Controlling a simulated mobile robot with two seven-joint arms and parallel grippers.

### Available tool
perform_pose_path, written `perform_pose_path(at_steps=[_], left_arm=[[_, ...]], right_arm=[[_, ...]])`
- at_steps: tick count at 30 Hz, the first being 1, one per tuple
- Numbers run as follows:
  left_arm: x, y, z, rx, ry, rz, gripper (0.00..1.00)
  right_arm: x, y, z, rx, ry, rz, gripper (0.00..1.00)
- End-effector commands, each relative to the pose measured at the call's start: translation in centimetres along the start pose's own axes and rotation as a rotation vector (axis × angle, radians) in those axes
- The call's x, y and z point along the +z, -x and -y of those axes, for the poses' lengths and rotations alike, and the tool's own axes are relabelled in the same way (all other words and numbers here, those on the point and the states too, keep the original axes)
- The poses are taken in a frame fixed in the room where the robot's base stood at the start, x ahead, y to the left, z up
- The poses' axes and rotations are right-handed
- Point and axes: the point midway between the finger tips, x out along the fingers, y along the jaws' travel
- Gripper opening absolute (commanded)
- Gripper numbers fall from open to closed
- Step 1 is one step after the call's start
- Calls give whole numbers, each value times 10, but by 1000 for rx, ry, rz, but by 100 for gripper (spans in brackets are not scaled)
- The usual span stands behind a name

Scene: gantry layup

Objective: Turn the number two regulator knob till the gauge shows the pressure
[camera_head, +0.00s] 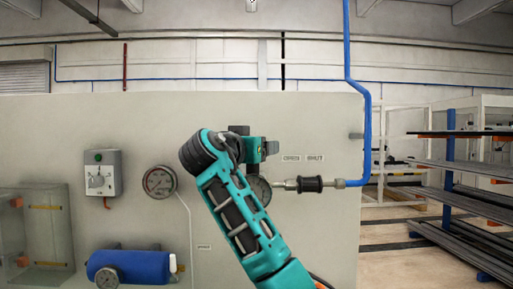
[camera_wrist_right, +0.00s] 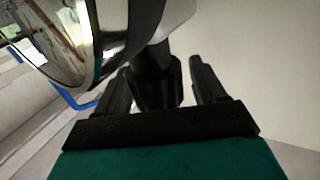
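My right gripper (camera_wrist_right: 161,72) is open, its two dark fingers on either side of a black knob (camera_wrist_right: 154,88). A gap shows between the knob and the right-hand finger; contact on the left-hand side is hard to tell. A large round shiny gauge body (camera_wrist_right: 75,50) is right beside it at the upper left of the wrist view, its reading not legible. In the head view my teal right arm covers the knob and part of a round gauge (camera_head: 260,191) on the grey panel (camera_head: 320,110). My left gripper is not in view.
Another gauge (camera_head: 159,182) and a grey switch box (camera_head: 102,173) are on the panel's left. A blue cylinder (camera_head: 135,266) is below. A black-handled fitting (camera_head: 310,184) joins a blue pipe (camera_head: 367,130) at the right. Racks of dark bars (camera_head: 470,200) stand farther right.

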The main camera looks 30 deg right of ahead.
Motion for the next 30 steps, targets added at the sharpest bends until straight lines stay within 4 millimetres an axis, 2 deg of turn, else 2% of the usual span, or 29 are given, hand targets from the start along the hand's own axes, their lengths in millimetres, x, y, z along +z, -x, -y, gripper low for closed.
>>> perform_pose_path(at_steps=[6,10,24,30], left_arm=[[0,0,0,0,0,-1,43],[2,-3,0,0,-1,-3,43],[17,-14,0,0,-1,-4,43],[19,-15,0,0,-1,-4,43]], right_arm=[[-1,1,0,-1,-2,-1,70],[0,12,0,-2,-3,-2,70],[1,107,0,-3,-3,-1,70],[0,127,0,-2,-1,0,70]])
